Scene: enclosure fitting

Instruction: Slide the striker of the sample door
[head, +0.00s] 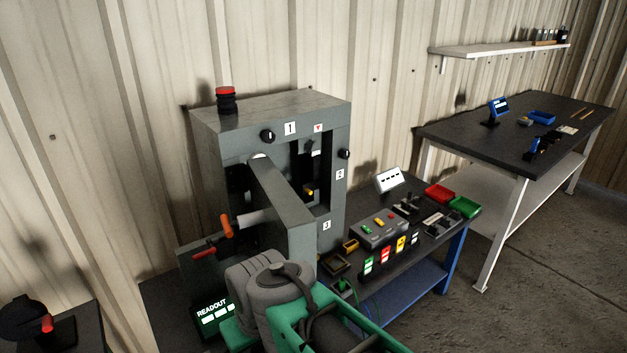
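A grey enclosure (205,140) stands on the bench against the wall. A grey panel (290,205), which looks like its door, stands swung out toward me. An orange-ended handle (226,225) on a pale cylinder sticks out left of the panel. A small yellow part (309,192) shows inside the opening on a dark fitting; I cannot tell whether it is the striker. The panel hides part of the interior. Grey and green parts at the bottom, seemingly my arm, cover the enclosure's lower front. I cannot make out my gripper's fingers.
A red-handled lever (204,252) sits at the enclosure's lower left. A button box (379,229), a small screen (389,180), a red tray (439,193) and a green tray (465,207) stand to the right. A second table (450,130) is farther right, with open floor before it.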

